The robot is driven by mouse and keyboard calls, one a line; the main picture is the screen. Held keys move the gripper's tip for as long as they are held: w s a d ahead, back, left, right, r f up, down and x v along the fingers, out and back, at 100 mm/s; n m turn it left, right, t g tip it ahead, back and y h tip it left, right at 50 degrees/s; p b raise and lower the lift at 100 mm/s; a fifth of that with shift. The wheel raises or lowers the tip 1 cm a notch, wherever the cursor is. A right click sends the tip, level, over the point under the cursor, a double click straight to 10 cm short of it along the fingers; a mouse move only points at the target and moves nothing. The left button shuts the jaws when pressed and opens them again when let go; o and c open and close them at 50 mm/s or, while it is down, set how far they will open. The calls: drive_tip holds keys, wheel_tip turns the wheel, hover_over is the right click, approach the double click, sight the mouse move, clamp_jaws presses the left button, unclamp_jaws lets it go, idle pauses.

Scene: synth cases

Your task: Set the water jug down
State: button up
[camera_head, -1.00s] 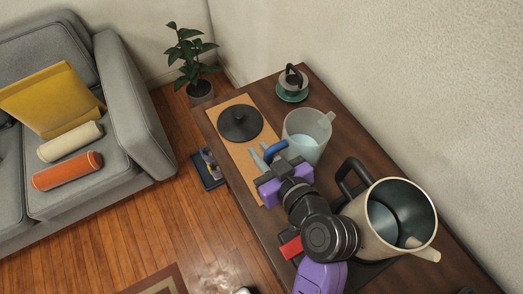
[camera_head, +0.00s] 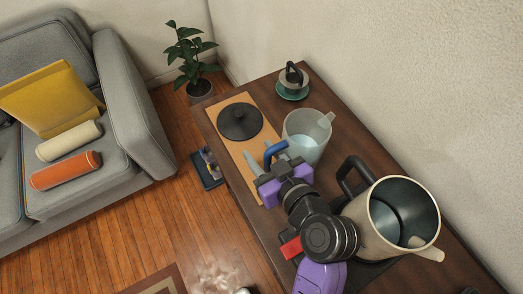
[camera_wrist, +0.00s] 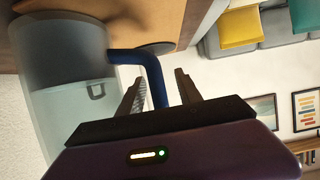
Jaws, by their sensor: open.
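The water jug (camera_head: 307,135) is translucent, with water inside and a blue handle on its left side. It stands upright on the dark wooden sideboard (camera_head: 352,143), beside the cork board. My gripper (camera_head: 265,158) is at the handle, low over the board. In the wrist view the jug (camera_wrist: 60,65) fills the left side, and its blue handle (camera_wrist: 152,70) passes between the two spread fingers of my gripper (camera_wrist: 160,80). The fingers are open around the handle, with a gap on the right side. The jug's base is partly hidden by my gripper in the head view.
A cork board (camera_head: 236,150) holds a black round lid (camera_head: 240,121). A large cream pitcher (camera_head: 372,238) with a black handle stands close to my arm. The wall runs along the right.

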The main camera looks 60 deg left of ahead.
drive_tip(key=shift+b+v, duration=0.5)
drive_tip(key=shift+v, duration=3.45)
